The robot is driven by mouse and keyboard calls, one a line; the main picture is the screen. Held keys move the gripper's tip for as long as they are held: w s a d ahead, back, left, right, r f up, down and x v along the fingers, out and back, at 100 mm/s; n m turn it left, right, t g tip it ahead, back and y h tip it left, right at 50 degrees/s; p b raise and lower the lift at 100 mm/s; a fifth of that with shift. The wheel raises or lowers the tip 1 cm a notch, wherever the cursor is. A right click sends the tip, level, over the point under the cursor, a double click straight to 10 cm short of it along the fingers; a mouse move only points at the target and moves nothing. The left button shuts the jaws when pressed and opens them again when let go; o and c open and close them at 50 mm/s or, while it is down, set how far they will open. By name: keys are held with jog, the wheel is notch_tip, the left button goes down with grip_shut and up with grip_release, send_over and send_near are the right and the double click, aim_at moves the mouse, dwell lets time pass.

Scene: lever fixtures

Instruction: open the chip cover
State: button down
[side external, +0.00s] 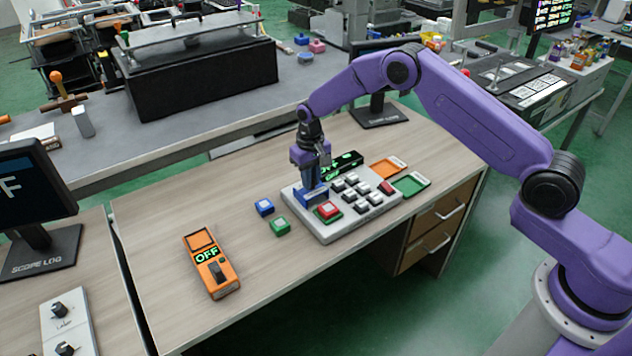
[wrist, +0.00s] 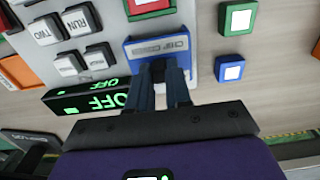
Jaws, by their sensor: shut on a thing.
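The blue chip cover (side external: 314,197) sits at the back left part of the light grey button panel (side external: 345,230). In the wrist view, the chip cover (wrist: 157,46) has a grey label strip. My gripper (side external: 311,186) points down at it from above. In the wrist view, the fingertips of my gripper (wrist: 163,72) are close together at the cover's near edge, shut on it there. The fingers hide part of that edge, and I cannot tell whether the cover is tilted up.
A red button (side external: 328,211) and several grey keys (side external: 365,187) share the panel. A black display (side external: 345,164) stands behind it. Blue (side external: 264,207) and green (side external: 280,226) buttons lie left, with an orange switch box (side external: 211,264).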

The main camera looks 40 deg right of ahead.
jog(key=shift+w, duration=0.1)
jog(key=c, duration=1)
grip_release()
jog(key=shift+c, duration=0.2)
jog(key=shift+r, duration=0.1)
notch_tip(320, 180, up, 17)
jog(key=shift+r, duration=0.15)
